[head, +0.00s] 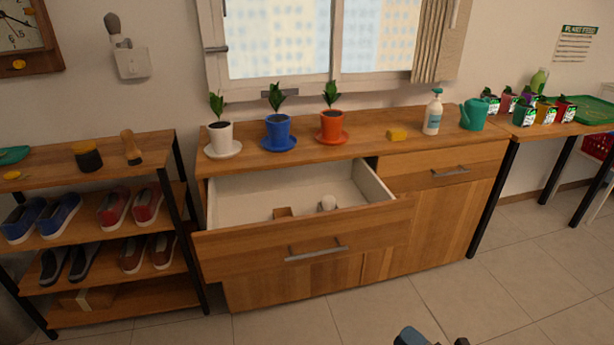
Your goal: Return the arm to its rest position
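Only a small part of my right gripper (412,337) shows, a blue-grey and dark piece at the bottom edge of the head view, right of centre. It is low over the floor, in front of the cabinet and apart from it. The rest of it is cut off, so I cannot tell whether it is open or shut. My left gripper is out of view. The cabinet's left drawer (300,245) stands pulled open, with a small brown box (283,212) and a pale round item (328,203) inside.
The cabinet top (365,145) bears a white (220,135), a blue (278,130) and an orange plant pot (332,124), a yellow sponge (397,134), a pump bottle (433,114) and a green watering can (474,114). A shoe rack (90,230) stands left. The tiled floor (530,270) at right is clear.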

